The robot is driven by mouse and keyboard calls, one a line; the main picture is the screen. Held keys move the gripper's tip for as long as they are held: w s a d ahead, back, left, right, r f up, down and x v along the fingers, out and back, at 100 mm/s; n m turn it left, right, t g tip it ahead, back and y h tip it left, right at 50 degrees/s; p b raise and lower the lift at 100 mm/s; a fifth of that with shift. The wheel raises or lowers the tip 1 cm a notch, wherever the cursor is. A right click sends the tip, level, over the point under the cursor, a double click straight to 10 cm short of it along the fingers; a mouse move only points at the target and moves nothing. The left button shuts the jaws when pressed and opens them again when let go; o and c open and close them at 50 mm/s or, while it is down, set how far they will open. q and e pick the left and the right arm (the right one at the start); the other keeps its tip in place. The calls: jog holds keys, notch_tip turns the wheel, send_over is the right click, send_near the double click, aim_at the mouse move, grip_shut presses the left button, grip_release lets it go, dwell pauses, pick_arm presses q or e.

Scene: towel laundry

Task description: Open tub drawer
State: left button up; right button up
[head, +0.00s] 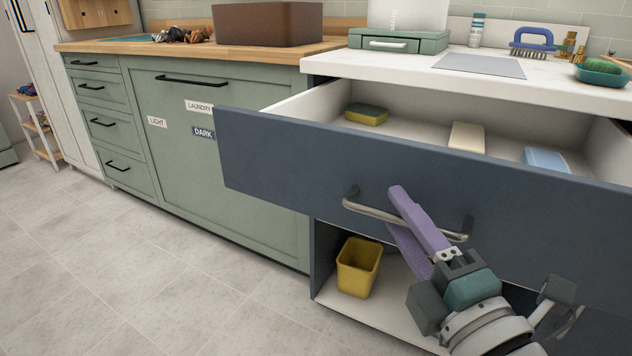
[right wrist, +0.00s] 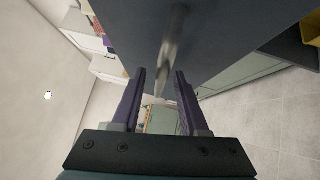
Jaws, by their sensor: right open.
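The wide dark blue drawer (head: 300,160) stands pulled out from under the white counter, with its inside showing. A metal bar handle (head: 370,211) runs across its front. My right gripper (head: 394,208), with two purple fingers, is at this handle. Its fingers are apart, one above and one below the bar. In the right wrist view the handle (right wrist: 172,45) lines up with the gap between the fingertips (right wrist: 160,72); I cannot tell whether either finger touches it. My left gripper is not in view.
The drawer holds a yellow-green sponge (head: 366,114), a cream block (head: 467,138) and a light blue item (head: 546,159). A yellow bin (head: 359,267) stands on the low shelf below. Green cabinets (head: 240,180) are to the left. The tiled floor (head: 150,270) in front is clear.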

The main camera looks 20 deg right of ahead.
jog(key=shift+s, duration=0.1)
jog(key=s+f, duration=0.1)
jog(key=s, duration=0.8)
jog(key=shift+s+a+f+p, duration=0.15)
jog(key=shift+s+a+p, duration=0.2)
jog(key=shift+p, duration=0.1)
